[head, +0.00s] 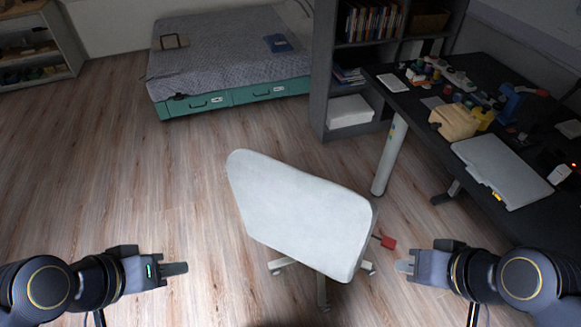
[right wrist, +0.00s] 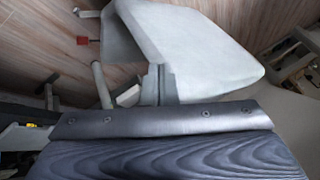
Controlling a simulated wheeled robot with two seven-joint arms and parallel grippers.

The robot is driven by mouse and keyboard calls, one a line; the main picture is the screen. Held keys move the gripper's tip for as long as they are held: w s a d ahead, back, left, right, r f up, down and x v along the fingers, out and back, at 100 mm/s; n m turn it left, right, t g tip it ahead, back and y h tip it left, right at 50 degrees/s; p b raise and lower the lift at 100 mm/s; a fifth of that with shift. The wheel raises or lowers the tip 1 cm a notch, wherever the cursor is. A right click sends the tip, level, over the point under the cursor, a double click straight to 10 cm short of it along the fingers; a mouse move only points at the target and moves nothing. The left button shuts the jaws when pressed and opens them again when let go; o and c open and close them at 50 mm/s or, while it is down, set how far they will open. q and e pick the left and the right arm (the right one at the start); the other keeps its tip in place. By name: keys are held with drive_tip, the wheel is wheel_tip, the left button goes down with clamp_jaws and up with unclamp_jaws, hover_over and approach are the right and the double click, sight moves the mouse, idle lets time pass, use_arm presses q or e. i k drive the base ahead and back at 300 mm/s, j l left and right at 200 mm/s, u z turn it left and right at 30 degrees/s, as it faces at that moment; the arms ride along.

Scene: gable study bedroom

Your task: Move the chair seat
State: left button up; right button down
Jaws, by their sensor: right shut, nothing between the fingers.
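A white office chair with a broad pale panel (head: 300,212) stands tilted-looking in the middle of the head view, between my two grippers. Parts of its pale legs (head: 323,290) show beneath; the panel hides the rest of the chair. The chair also fills the top of the right wrist view (right wrist: 190,42). My right gripper (head: 405,266) is right of the chair, apart from it, shut and empty; its fingers show in the right wrist view (right wrist: 158,70). My left gripper (head: 180,268) is left of the chair, apart from it; its finger gap is not visible.
A dark desk (head: 400,98) with several small items runs along the right; its white leg (head: 390,155) stands behind the chair. A small red piece (head: 388,242) sticks out beside the chair. A bed (head: 230,60) and grey bookshelf (head: 322,75) stand behind. Floor at left is clear.

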sight(327, 226)
drive_tip(key=l+u, duration=0.35)
drive_tip(key=i+l+u, duration=0.1)
drive_tip(key=u, duration=0.25)
drive_tip(key=l+u, duration=0.35)
drive_tip(key=k+j, duration=0.05)
drive_tip(key=j, duration=0.05)
